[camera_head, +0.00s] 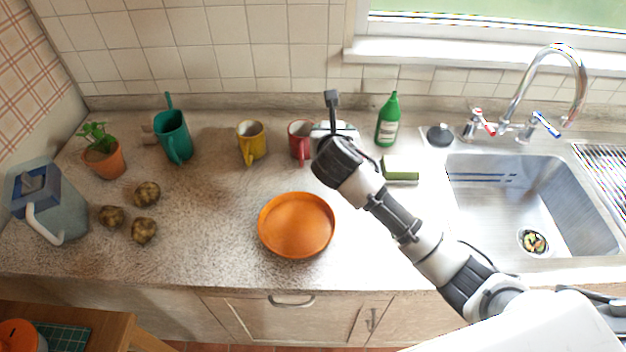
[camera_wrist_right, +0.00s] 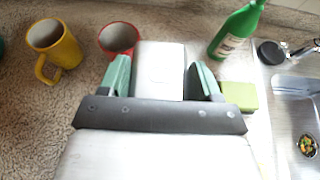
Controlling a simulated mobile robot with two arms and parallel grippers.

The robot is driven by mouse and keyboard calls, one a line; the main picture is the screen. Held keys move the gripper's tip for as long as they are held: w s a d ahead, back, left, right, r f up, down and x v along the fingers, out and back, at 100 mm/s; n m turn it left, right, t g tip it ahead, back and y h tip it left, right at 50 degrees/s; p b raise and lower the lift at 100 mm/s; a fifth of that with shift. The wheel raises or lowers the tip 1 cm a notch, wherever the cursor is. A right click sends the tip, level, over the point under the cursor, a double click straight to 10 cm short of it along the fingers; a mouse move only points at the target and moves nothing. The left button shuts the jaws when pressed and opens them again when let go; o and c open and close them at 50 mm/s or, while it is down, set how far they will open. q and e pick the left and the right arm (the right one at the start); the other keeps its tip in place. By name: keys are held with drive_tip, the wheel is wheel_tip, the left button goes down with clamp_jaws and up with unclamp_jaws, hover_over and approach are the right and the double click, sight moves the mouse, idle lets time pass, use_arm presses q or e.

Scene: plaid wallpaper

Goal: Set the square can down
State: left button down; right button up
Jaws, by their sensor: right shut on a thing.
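The square can (camera_wrist_right: 160,68) is pale silver and sits between the two green-padded fingers of my right gripper (camera_wrist_right: 158,82) in the right wrist view. The gripper is shut on it. In the head view my right arm reaches in from the lower right, and its wrist hides most of the can (camera_head: 347,130). The can is at the back of the counter (camera_head: 200,225), just right of the red mug (camera_head: 300,140). I cannot tell whether its base touches the counter. My left gripper is not in view.
A yellow mug (camera_head: 251,143) stands farther left. A green bottle (camera_head: 388,120) and a green sponge (camera_head: 400,168) are right of the can, then the sink (camera_head: 540,190). An orange plate (camera_head: 296,226) lies in front.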

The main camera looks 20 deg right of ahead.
drive_tip(key=shift+w, duration=0.3)
wheel_tip(320, 180, down, 9)
drive_tip(key=shift+a+f, duration=0.15)
drive_tip(key=shift+f, duration=0.05)
drive_tip(key=o, duration=0.8)
drive_tip(key=shift+f, duration=0.2)
drive_tip(key=shift+c, duration=0.2)
drive_tip(key=shift+o, duration=0.9)
drive_tip(key=shift+s+r, duration=0.15)
drive_tip(key=shift+r, duration=0.05)
